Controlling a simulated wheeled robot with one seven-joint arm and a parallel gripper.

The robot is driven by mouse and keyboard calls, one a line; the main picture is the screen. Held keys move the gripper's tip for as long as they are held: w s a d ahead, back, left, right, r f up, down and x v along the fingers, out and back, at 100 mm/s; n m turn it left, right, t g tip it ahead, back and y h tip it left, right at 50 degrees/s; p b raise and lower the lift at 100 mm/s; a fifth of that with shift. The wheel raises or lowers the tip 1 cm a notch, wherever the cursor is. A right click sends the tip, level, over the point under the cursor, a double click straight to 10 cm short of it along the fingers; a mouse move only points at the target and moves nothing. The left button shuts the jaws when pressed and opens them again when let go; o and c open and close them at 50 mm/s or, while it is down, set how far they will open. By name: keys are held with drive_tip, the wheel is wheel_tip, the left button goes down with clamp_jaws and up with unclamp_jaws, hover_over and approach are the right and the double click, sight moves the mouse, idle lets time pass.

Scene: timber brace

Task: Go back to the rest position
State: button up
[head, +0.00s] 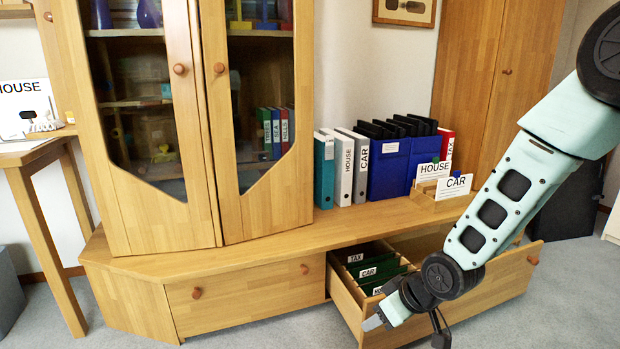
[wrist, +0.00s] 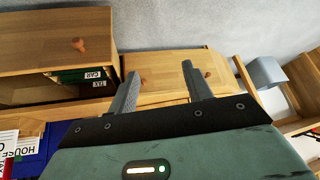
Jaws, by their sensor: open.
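My gripper (head: 374,322) is at the lower middle of the head view, at the end of my pale green arm. It is in front of the open drawer (head: 450,306), near its left front corner. In the wrist view my gripper (wrist: 159,70) shows two grey fingers spread apart with nothing between them. The open drawer holds green hanging files with white tabs such as TAX and CAR (head: 368,272). The drawer also shows in the wrist view (wrist: 60,40), upside down. My arm hides part of the drawer front.
A glass-door cabinet (head: 205,120) stands on the long wooden base. Binders (head: 345,165), blue file boxes (head: 388,170) and a card box marked HOUSE and CAR (head: 440,205) stand right of it. The left drawer (head: 240,295) is shut. Carpet (head: 560,290) is free at right.

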drive_tip(key=s+r+g+h+p, duration=0.1)
drive_tip(key=s+r+g, duration=0.1)
drive_tip(key=s+r, duration=0.5)
drive_tip(key=s+r+g+h, duration=0.15)
drive_tip(key=s+r, duration=0.25)
drive_tip(key=s, duration=0.7)
drive_tip(key=s+r+g+h+p, duration=0.1)
drive_tip(key=s+r, duration=0.4)
drive_tip(key=s, duration=0.5)
wheel_tip(320, 180, up, 37)
drive_tip(key=w+p, duration=0.1)
drive_tip(key=p, duration=3.6)
drive_tip(key=shift+a+r, duration=0.2)
drive_tip(key=shift+d, duration=0.1)
